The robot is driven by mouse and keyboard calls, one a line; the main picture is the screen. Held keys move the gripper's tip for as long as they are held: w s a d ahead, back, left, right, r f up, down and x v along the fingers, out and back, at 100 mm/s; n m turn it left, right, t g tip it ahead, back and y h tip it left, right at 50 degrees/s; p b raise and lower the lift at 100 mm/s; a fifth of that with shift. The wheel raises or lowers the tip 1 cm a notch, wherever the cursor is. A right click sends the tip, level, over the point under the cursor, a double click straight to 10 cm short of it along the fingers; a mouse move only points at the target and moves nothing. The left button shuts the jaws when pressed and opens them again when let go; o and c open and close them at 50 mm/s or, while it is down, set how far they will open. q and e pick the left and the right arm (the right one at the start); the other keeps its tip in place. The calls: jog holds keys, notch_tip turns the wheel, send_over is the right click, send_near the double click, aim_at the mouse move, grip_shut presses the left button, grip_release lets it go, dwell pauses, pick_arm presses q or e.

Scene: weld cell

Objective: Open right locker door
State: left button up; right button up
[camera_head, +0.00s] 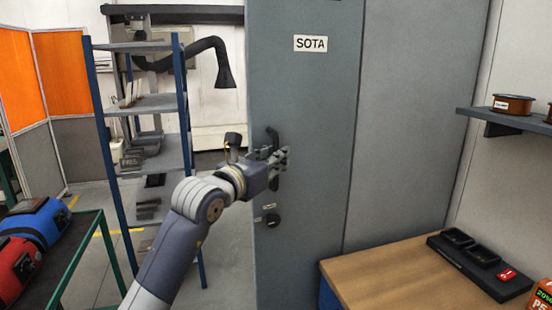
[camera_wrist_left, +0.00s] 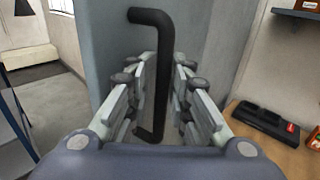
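A grey locker door (camera_head: 312,120) with a "SOTA" label (camera_head: 310,43) stands upright in the middle of the head view and looks closed. A black bar handle (camera_wrist_left: 158,75) is on it and shows clearly in the left wrist view; in the head view (camera_head: 272,138) the gripper partly covers it. My left gripper (camera_head: 280,160) is at the handle. My right gripper is not in view.
A wooden bench (camera_head: 385,278) with a black tray (camera_head: 480,262) stands close at right, below a wall shelf (camera_head: 500,119). A blue-post rack (camera_head: 160,105) stands at left. A green-framed table (camera_head: 85,240) holds red and blue cases. Floor between rack and locker is clear.

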pick_arm(q)
jog(key=shift+a, duration=0.1)
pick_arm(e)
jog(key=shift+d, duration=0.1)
pick_arm(q)
jog(key=v, duration=1.2)
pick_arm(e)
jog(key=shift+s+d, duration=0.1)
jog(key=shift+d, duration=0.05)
